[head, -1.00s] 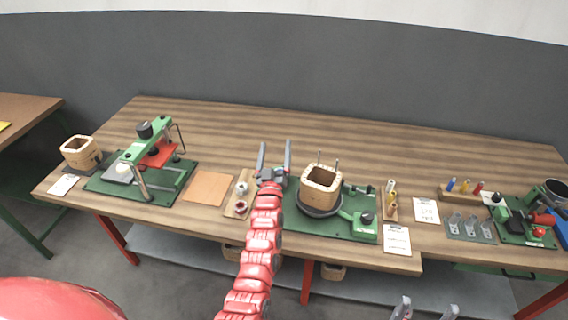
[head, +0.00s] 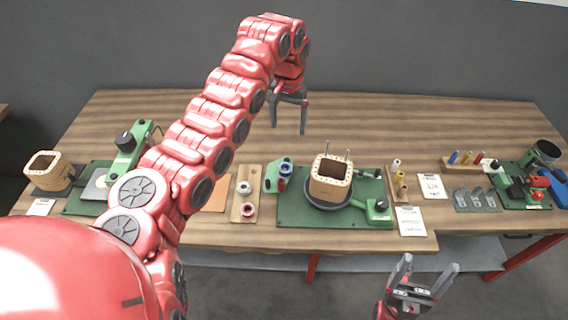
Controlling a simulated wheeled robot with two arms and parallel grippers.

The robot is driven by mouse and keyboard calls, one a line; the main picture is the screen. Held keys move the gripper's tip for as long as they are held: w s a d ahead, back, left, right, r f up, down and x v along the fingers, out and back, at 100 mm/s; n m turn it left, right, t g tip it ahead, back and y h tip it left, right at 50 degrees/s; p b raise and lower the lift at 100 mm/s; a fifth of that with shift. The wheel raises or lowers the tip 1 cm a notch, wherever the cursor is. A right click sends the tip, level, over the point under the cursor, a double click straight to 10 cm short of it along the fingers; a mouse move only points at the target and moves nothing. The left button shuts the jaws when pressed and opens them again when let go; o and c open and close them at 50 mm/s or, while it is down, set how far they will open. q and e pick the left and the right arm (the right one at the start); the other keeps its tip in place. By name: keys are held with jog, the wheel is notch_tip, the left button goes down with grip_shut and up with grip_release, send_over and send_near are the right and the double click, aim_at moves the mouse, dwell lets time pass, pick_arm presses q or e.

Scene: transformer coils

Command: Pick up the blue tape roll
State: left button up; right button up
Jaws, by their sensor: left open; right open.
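A small blue roll-like piece (head: 286,168), which looks like the blue tape roll, sits at a green holder (head: 271,177) left of the wooden coil block. My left gripper (head: 288,129) is open and empty, its fingers pointing down over the table behind the blue piece and apart from it. My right gripper (head: 431,268) is open and empty in front of the table's front edge, at the lower right.
A square wooden coil block (head: 330,180) with upright pins stands on a green base plate (head: 300,212). A wooden board (head: 245,199) with two small rolls lies left of it. Another coil block (head: 48,170) stands far left. The table's back strip is clear.

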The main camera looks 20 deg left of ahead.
pick_arm(q)
jog(key=p, duration=0.2)
send_over(286, 169)
jog(key=w, duration=0.1)
notch_tip(286, 169, down, 12)
jog(key=shift+d, duration=0.15)
jog(key=shift+s+f, duration=0.1)
jog(key=shift+f, duration=0.15)
jog(key=f+p, duration=0.2)
jog(key=f, duration=0.1)
jog(key=shift+s+a+f+p, duration=0.25)
jog(key=shift+s+p, duration=0.05)
jog(key=shift+p, duration=0.1)
jog(key=shift+w+f, duration=0.1)
jog(key=shift+f, duration=0.55)
grip_shut()
